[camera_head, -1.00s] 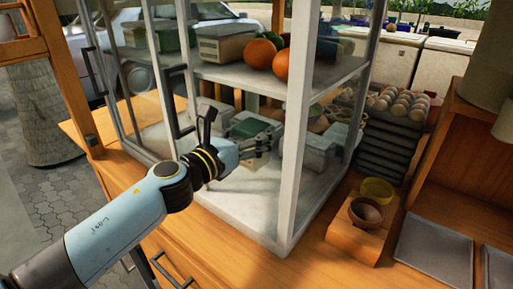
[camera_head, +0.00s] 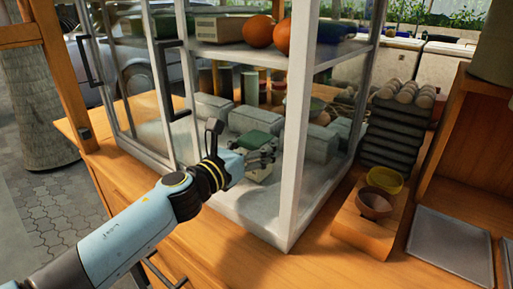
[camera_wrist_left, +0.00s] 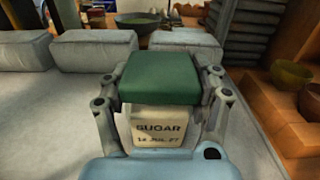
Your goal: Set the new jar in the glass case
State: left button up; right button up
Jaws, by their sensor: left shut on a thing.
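The jar is a pale block-shaped container with a green lid, labelled "SUGAR" in the left wrist view (camera_wrist_left: 158,125). In the head view the jar (camera_head: 258,143) is inside the lower level of the glass case (camera_head: 292,120), partly hidden by my fingers. My left gripper (camera_head: 262,156) reaches in through the open front and is shut on the jar. In the left wrist view its fingers (camera_wrist_left: 160,92) press on both sides just around the lid. I cannot tell whether the jar's base touches the case floor. My right gripper is not in view.
Several grey blocks (camera_head: 248,121) stand in a row behind the jar. Oranges (camera_head: 258,31) sit on the shelf above. White case posts flank my arm. A yellow bowl (camera_head: 385,178) and a brown bowl (camera_head: 374,203) are outside, right. Bare case floor shows in front of the jar.

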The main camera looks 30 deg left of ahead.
pick_arm(q)
jog(key=shift+f, duration=0.15)
jog(key=o, duration=1.4)
jog(key=shift+o, duration=0.2)
jog(key=shift+r, duration=0.25)
jog(key=s+b, duration=0.1)
jog(key=s, duration=0.2)
jog(key=s+a+b, duration=0.1)
jog(key=s, duration=0.3)
jog(key=s+b, duration=0.2)
jog(key=s, duration=0.2)
jog(key=shift+a+f, duration=0.25)
jog(key=shift+f, duration=0.1)
jog(key=shift+s+r, duration=0.25)
jog(key=shift+s, duration=0.2)
jog(key=shift+a, duration=0.1)
